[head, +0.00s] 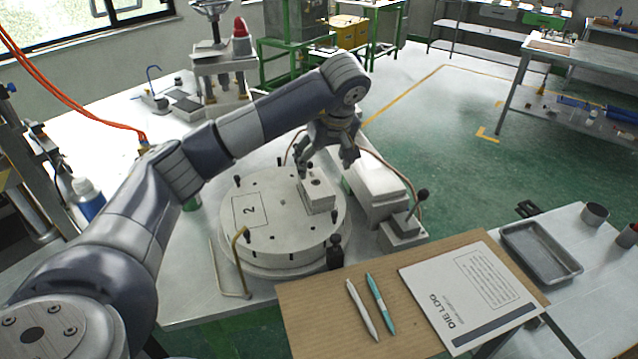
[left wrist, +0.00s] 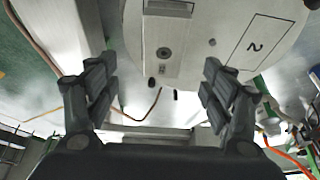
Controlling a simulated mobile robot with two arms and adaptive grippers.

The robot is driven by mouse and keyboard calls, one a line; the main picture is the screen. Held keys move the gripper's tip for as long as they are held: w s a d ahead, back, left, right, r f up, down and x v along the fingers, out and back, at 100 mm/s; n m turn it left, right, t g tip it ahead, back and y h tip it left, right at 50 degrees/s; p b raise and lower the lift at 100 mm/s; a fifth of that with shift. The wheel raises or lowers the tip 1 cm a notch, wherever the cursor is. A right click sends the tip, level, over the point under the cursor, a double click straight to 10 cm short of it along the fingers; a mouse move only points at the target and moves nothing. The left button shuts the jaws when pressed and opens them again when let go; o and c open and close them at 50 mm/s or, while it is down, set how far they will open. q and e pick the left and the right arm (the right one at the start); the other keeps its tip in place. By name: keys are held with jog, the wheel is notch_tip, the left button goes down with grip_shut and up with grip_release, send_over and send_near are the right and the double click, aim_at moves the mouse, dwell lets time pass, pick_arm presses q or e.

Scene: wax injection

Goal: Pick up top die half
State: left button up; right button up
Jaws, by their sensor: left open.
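A small pale metal block, the die (head: 319,199), sits on the round grey plate (head: 270,240) marked "2". It has a round hole in its top; I cannot make out the seam between its halves. My left gripper (head: 327,166) is over the block's far end in the head view, fingers pointing down and apart. In the left wrist view the die (left wrist: 172,68) shows ahead, between and beyond the open, empty fingers of the left gripper (left wrist: 158,85). I see no contact with the block. My right gripper is in neither view.
Several dark pegs and a bent brass-coloured handle (head: 243,262) stand around the plate. A grey clamp-like device (head: 402,232) is close on its right. A brown board (head: 330,312) with two pens and a sheet lies in front. A metal tray (head: 540,252) is at right.

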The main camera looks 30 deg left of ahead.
aim_at(316, 183)
pick_arm(q)
jog(key=shift+x, duration=1.2)
jog(key=shift+w+a+f, duration=0.1)
jog(key=shift+a+f, duration=0.1)
jog(key=shift+f, duration=0.1)
jog(key=shift+a+f+p, duration=0.2)
jog(key=shift+f+p, duration=0.4)
jog(key=shift+p, duration=0.15)
jog(key=x, duration=0.1)
jog(key=p+x, duration=0.1)
jog(key=x, duration=0.1)
jog(key=shift+s+a+f, duration=0.1)
jog(key=shift+s, duration=0.15)
jog(key=shift+w+a+f, duration=0.1)
jog(key=shift+w+f, duration=0.1)
jog(key=shift+f, duration=0.15)
jog(key=shift+f, duration=0.25)
jog(key=c, duration=1.3)
